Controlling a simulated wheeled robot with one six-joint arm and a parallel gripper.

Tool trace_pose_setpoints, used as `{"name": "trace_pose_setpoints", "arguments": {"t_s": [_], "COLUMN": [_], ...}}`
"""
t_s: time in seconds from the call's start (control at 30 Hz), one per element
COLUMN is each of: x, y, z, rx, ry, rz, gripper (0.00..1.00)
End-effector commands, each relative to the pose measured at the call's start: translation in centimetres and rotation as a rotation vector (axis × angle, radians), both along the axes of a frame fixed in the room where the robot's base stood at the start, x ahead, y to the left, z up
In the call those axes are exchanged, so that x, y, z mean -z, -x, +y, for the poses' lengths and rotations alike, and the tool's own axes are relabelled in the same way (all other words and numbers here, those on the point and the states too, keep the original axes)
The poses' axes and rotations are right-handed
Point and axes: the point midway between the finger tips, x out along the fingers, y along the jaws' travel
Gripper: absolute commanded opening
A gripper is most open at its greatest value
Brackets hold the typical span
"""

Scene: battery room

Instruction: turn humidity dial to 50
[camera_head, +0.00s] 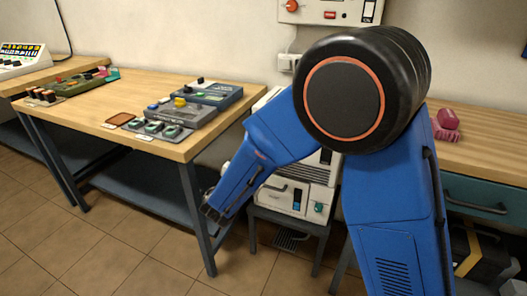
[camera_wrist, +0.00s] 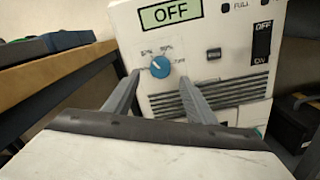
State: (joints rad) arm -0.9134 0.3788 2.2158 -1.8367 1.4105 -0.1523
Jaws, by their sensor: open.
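The blue humidity dial (camera_wrist: 160,67) is on the front of a white unit (camera_wrist: 213,48) in the wrist view. Small percent labels stand around it, too blurred to read surely. A light mark shows on the dial's left side. My gripper (camera_wrist: 160,82) is open, its two fingers spread to either side below the dial. No contact with the dial shows. In the head view my gripper (camera_head: 212,209) hangs low, left of the stacked white units (camera_head: 283,190); my arm hides part of them, and I cannot pick out the dial there.
The unit has a green display (camera_wrist: 170,12) reading OFF, an OFF/ON switch (camera_wrist: 262,42) and vent slots below the dial. A wooden table (camera_head: 150,95) with devices stands left, its leg close to my gripper. A teal-drawer bench (camera_head: 480,150) stands right.

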Motion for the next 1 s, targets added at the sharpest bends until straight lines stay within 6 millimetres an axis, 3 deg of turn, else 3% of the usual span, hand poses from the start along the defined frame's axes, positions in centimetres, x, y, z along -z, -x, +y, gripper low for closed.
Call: {"name": "trace_pose_setpoints", "arguments": {"t_s": [0.3,0.6,1.0], "x": [0.0,0.0,0.0], "y": [5.7,10.1,11.7], "z": [2.2,3.7,4.2], "rx": [-0.004,-0.003,-0.001], "ry": [0.000,0.000,0.001], "rz": [0.000,0.000,0.000], "gripper": [0.51,0.51,0.51]}}
